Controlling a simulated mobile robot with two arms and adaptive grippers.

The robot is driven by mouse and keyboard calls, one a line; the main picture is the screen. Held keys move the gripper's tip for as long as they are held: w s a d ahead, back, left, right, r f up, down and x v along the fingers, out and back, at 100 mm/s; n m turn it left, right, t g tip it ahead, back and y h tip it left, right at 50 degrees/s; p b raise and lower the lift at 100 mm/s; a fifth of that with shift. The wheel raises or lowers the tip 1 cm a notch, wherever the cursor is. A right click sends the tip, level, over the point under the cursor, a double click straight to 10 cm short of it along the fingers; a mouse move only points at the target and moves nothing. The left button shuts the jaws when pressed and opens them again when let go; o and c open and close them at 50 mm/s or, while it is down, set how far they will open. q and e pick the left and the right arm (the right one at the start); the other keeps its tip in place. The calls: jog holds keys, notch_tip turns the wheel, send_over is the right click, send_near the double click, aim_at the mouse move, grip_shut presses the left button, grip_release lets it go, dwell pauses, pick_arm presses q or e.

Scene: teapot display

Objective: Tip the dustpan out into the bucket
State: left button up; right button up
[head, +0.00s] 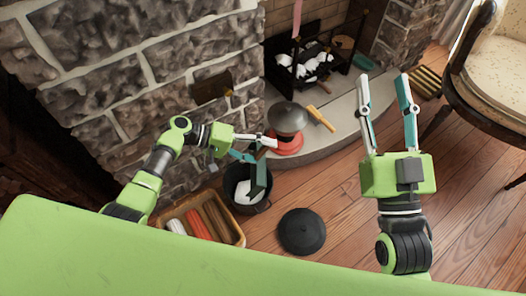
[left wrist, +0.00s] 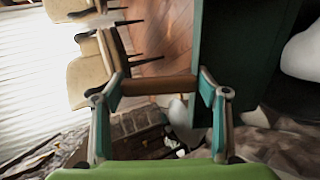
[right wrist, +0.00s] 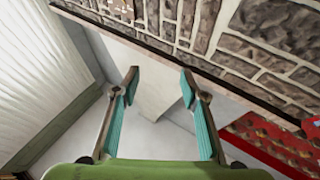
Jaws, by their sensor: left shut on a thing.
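In the head view, the dark green dustpan (head: 260,180) hangs steeply tilted, nearly edge-on, over the dark bucket (head: 262,207). White material (head: 244,192) shows inside the bucket. My left gripper (head: 262,146) is above the bucket's rim. In the left wrist view, its fingers (left wrist: 160,88) are closed on the brown handle, and the dark green pan (left wrist: 240,50) stands on edge beside the right finger. Whether anything still lies on the pan is hidden. My right gripper (head: 384,82) is open and empty, raised over the floor; it also shows in the right wrist view (right wrist: 160,82).
A black round lid (head: 301,232) lies on the floor right of the bucket. A wooden crate (head: 238,238) of logs stands left of it. A grey pot (head: 288,118) and a yellow-handled tool (head: 321,119) are at the hearth. An armchair (head: 495,70) stands right. Floor between is clear.

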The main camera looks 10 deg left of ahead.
pick_arm(q)
jog(key=shift+a+b, duration=0.35)
jog(key=shift+s+a+r+h, duration=0.1)
jog(key=shift+a+r+h, duration=0.1)
jog(key=shift+a+h, duration=0.1)
pick_arm(e)
jog(key=shift+s+d+r+t+y, duration=0.15)
jog(key=shift+s+r+t, duration=0.4)
jog(key=shift+r, duration=0.3)
jog(key=shift+s+a+r+t+y, duration=0.1)
jog(key=shift+s+r+t, duration=0.4)
jog(key=shift+r, duration=0.3)
jog(key=shift+s+d+r+t+y, duration=0.15)
jog(key=shift+s+r+t, duration=0.35)
jog(key=shift+r, duration=0.35)
jog(key=shift+a, duration=0.1)
